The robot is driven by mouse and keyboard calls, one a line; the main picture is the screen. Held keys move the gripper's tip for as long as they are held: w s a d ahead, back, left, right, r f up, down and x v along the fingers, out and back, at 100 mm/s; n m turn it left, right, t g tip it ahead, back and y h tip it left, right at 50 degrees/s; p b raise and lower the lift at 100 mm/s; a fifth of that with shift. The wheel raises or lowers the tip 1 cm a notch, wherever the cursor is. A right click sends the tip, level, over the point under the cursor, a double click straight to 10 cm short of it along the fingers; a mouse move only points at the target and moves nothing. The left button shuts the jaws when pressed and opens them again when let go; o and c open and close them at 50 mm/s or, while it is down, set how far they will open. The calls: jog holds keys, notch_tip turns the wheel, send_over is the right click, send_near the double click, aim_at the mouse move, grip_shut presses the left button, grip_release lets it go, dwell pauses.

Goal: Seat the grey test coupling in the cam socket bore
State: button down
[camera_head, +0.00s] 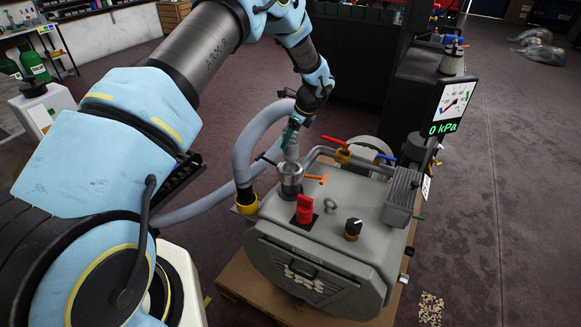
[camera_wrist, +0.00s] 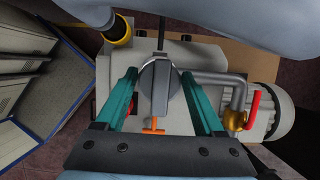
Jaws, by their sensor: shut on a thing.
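My gripper (camera_head: 291,135) points down over the machine and is shut on the grey test coupling (camera_head: 291,150). In the wrist view, the coupling (camera_wrist: 160,95) lies between the teal fingers of my gripper (camera_wrist: 159,76). The cam socket (camera_head: 290,180) is a metal cup on the machine's top, directly below the coupling. One cam lever is black (camera_head: 266,159) and points left; the other is orange (camera_head: 316,178) and points right. The coupling's lower end is at or just over the socket's mouth; I cannot tell if it is inside. The bore is hidden.
A red knob (camera_head: 304,208), a metal eyebolt (camera_head: 329,205) and a black knob (camera_head: 352,229) stand near the socket. A grey hose (camera_head: 243,150) curves behind at left. A pipe with a red-handled valve (camera_head: 342,154) lies behind right. The gauge display (camera_head: 447,112) reads 0 kPa.

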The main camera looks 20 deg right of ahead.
aim_at(298, 144)
notch_tip(298, 144, down, 9)
jog(key=b, duration=0.4)
jog(key=shift+f+b, duration=0.2)
jog(key=shift+b, duration=0.15)
grip_release()
jog(key=b+v, duration=0.2)
jog(key=v, duration=1)
jog(key=shift+r+b, duration=0.2)
jog(key=shift+b, duration=0.2)
jog(key=s+a+r+n+g, duration=0.1)
jog(key=a+r+n, duration=0.2)
jog(key=a+n, duration=0.35)
jog(key=s+a+r+n+h, duration=0.1)
jog(key=a+r+n, duration=0.2)
jog(key=a, duration=0.7)
jog(key=s+a+r+n+g, duration=0.15)
jog(key=a+n, duration=0.25)
jog(key=a, duration=0.5)
jog(key=s+a+r+n+h, duration=0.2)
jog(key=s+a+n, duration=1.1)
jog(key=a, duration=0.2)
jog(key=shift+a+r+n+t, duration=0.25)
jog(key=shift+r+n+t, duration=0.1)
jog(key=shift+r, duration=0.05)
